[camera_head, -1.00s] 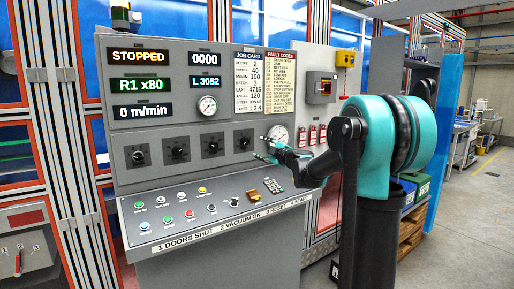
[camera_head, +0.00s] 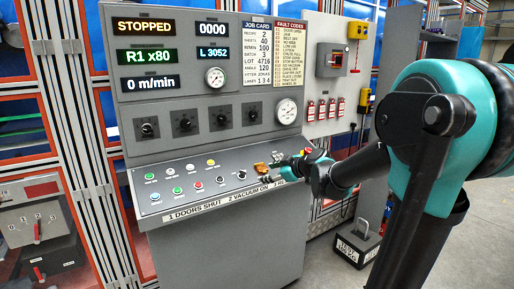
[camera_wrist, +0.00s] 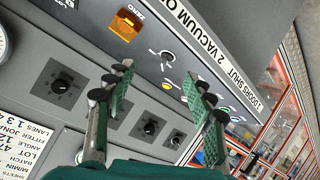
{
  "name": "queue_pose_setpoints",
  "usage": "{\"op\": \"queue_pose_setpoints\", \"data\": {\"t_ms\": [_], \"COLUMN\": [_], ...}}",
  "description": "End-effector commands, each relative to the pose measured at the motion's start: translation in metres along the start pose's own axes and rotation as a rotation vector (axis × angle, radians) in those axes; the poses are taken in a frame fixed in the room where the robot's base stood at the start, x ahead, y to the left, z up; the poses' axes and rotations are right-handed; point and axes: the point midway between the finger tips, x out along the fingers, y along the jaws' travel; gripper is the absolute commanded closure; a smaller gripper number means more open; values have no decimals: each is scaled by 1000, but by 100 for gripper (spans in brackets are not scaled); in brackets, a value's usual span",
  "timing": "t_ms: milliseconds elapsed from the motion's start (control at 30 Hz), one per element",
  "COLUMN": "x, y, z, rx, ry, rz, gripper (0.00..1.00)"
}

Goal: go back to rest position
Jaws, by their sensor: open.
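My gripper (camera_head: 277,172) is in front of the right part of the grey control panel (camera_head: 215,165), near the sloped button desk. In the wrist view my gripper (camera_wrist: 160,95) shows two teal-padded fingers spread apart with nothing between them. Behind them are the panel's dark knobs (camera_wrist: 65,86), an orange-lit switch (camera_wrist: 126,25) and several buttons. In the head view my arm reaches in from the right and covers the right end of the desk.
Displays (camera_head: 144,56) read STOPPED, R1 x80 and 0 m/min. A red-and-grey switch box (camera_head: 332,60) and several red tags (camera_head: 322,108) hang right of the panel. A dark weight-like block (camera_head: 357,245) stands on the floor beneath my arm. A lever box (camera_head: 35,218) is at the left.

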Motion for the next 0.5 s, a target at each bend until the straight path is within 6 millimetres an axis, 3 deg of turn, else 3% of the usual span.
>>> {"op": "queue_pose_setpoints", "data": {"t_ms": [33, 200, 500], "x": [-9, -43, -124], "y": [-20, -83, -170], "z": [18, 84, 204], "rx": [61, 313, 747], "ry": [-51, -263, -657], "rz": [-23, -55, 117], "gripper": [46, 46, 46]}}
